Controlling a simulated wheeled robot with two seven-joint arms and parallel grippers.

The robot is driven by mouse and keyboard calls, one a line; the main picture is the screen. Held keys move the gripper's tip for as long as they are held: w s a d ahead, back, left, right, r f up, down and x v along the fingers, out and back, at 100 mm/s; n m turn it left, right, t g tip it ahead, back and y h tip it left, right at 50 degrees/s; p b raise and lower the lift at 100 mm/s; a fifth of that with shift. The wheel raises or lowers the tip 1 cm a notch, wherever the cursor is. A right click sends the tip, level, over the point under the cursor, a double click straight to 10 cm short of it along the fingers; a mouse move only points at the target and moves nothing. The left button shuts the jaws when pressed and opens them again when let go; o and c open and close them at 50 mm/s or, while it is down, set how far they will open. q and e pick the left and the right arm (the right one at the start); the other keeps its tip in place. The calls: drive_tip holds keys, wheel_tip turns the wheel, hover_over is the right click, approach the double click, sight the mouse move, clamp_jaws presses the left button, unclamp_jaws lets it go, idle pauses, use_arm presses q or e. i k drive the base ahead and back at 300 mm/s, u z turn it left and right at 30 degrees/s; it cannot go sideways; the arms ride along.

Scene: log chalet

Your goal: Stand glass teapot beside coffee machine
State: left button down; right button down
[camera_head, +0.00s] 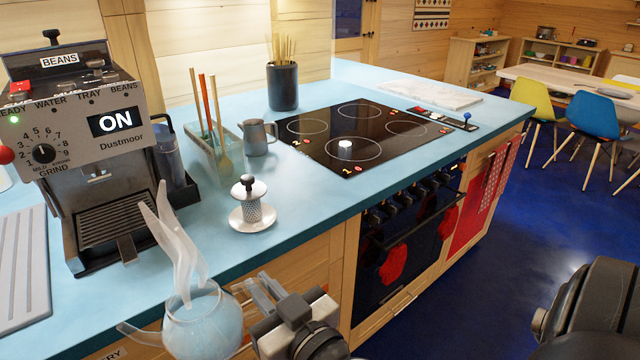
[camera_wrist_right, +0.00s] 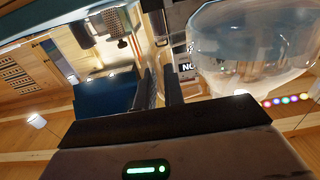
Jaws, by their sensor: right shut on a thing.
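The glass teapot (camera_head: 203,325) is in the air in front of the counter's near edge, low in the head view, with its spout to the left. Pale wisps like steam rise above it. My right gripper (camera_head: 264,291) is at the teapot's right side, shut on what seems to be its handle. In the right wrist view the teapot's clear body (camera_wrist_right: 255,45) is right of the gripper's fingers (camera_wrist_right: 161,88). The coffee machine (camera_head: 95,150) stands on the counter at the left, its display reading ON. My left gripper is not in view.
A ridged board (camera_head: 22,265) lies left of the machine. Counter right of the machine's front is bare.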

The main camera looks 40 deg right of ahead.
sight(303, 197)
drive_tip(key=u, duration=0.05)
drive_tip(key=k, duration=0.25)
drive_tip(key=z, duration=1.4)
drive_tip(key=i, duration=0.95)
drive_tip(key=u, duration=0.65)
